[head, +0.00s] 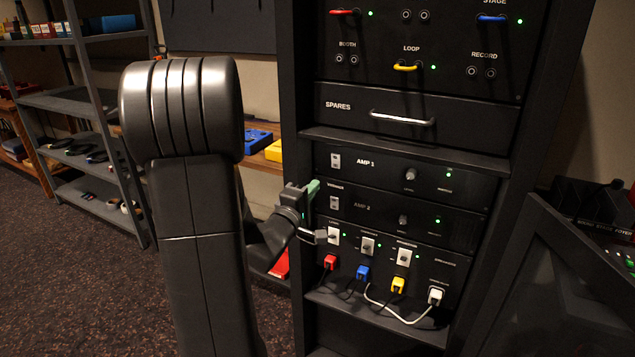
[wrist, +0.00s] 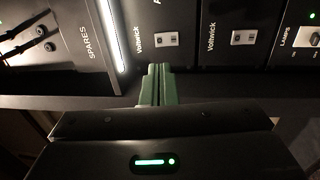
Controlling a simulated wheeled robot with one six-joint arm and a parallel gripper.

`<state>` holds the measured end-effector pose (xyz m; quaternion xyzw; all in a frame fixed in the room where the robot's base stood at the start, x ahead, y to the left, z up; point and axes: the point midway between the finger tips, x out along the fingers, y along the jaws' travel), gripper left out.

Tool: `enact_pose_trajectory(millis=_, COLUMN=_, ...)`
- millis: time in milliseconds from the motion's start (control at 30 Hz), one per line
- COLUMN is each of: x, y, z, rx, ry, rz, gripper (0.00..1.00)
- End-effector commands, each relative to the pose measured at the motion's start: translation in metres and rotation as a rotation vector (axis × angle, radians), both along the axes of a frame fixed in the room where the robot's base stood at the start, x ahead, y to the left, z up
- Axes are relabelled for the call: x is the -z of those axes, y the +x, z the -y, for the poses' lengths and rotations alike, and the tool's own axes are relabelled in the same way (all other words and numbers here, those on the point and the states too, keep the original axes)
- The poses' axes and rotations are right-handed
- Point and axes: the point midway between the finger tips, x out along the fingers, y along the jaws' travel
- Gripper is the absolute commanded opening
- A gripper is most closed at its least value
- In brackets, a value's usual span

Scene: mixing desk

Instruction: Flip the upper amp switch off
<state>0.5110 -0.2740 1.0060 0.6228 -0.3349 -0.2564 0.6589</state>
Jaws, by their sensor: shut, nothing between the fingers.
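The upper amp panel, AMP 1 (head: 385,172), sits in the rack under the spares drawer, with a small pale switch (head: 335,161) at its left end. Its green light (head: 449,175) is lit. The wrist view shows this switch (wrist: 166,39) just beyond my fingertips, slightly to their right. Which way it is tipped is too small to tell. My gripper (head: 314,187) has green fingers, shut and empty, at the rack's left edge, lower than the AMP 1 switch. In the wrist view the fingertips (wrist: 158,70) appear apart from the switch.
AMP 2 (head: 385,210) lies directly below, with a similar switch (head: 334,202) close to my gripper. The spares drawer handle (head: 402,118) sticks out above. Lower down are the lamps panel switches and coloured plugs with a hanging white cable (head: 395,312).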

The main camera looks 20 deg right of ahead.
Motion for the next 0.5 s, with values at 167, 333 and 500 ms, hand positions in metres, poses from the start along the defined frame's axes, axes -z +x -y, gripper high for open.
enact_pose_trajectory(millis=167, x=-0.005, y=0.024, z=0.030, rx=0.003, ry=-0.001, rz=0.001, gripper=0.00)
enact_pose_trajectory(millis=333, x=-0.010, y=0.047, z=0.057, rx=0.003, ry=-0.001, rz=0.001, gripper=0.00)
enact_pose_trajectory(millis=500, x=-0.013, y=0.065, z=0.079, rx=0.002, ry=0.000, rz=0.000, gripper=0.00)
